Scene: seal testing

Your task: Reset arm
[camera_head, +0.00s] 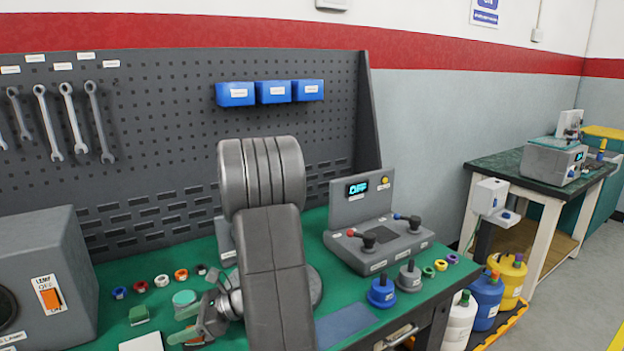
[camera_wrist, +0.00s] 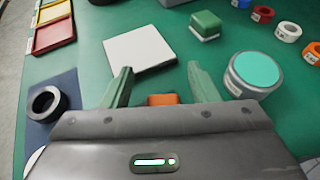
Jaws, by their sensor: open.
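My gripper (camera_wrist: 160,85) is open, its two green fingers apart over the green bench in the wrist view. No object shows held between the fingers. An orange item (camera_wrist: 163,99) shows low between them, partly hidden by the gripper body. In the head view my gripper (camera_head: 190,325) is low over the bench at the left of my arm, partly hidden. A white square plate (camera_wrist: 139,49) lies ahead of the left finger. A round container with a teal top (camera_wrist: 255,72) stands right of the right finger. A green block (camera_wrist: 205,25) lies farther off.
A black ring (camera_wrist: 48,103) lies on a dark mat at left, near coloured trays (camera_wrist: 53,33). Several coloured rings (camera_head: 161,281) line the bench. A pegboard (camera_head: 170,150) rises behind.

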